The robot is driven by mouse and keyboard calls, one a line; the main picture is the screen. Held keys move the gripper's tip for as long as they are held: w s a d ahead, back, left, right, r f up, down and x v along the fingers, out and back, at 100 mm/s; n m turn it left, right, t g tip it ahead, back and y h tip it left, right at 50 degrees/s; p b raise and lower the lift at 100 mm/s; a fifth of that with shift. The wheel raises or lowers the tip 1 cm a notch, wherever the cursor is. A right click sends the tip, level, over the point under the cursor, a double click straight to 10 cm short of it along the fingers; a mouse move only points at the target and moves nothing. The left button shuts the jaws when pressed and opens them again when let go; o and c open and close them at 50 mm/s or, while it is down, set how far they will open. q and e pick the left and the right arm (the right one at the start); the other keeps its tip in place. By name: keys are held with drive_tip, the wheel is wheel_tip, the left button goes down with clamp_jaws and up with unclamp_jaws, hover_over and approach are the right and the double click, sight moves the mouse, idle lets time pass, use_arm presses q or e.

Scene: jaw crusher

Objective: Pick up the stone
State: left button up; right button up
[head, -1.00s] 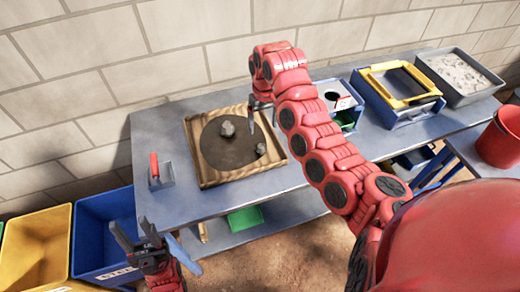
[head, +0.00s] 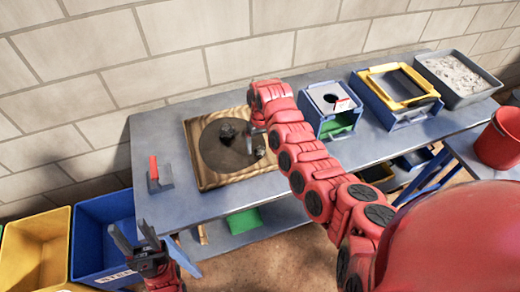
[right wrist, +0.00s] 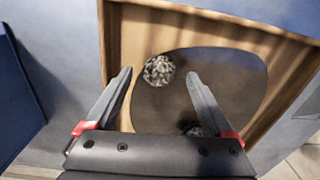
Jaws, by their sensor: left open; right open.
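Two grey stones lie on a dark round patch in a wooden-edged tray (head: 208,184). One stone (head: 227,130) is near the patch's middle, the other stone (head: 260,152) near its right side. My right gripper (head: 254,138) is over the tray's right part, pointing down, open and empty. In the right wrist view, a rough stone (right wrist: 159,70) shows in the gap between the open fingertips, apart from both. Another dark stone (right wrist: 190,128) is partly hidden by the right-hand finger. My left gripper (head: 136,240) is open and empty, in front of the table's left end.
A blue-and-white box (head: 330,105), a yellow-framed box (head: 400,90) and a grey bin of rubble (head: 460,78) stand to the right. A red bucket (head: 500,138) is at far right.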

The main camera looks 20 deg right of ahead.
drive_tip(key=shift+f, duration=1)
drive_tip(key=shift+c, duration=0.4)
clamp_jaws()
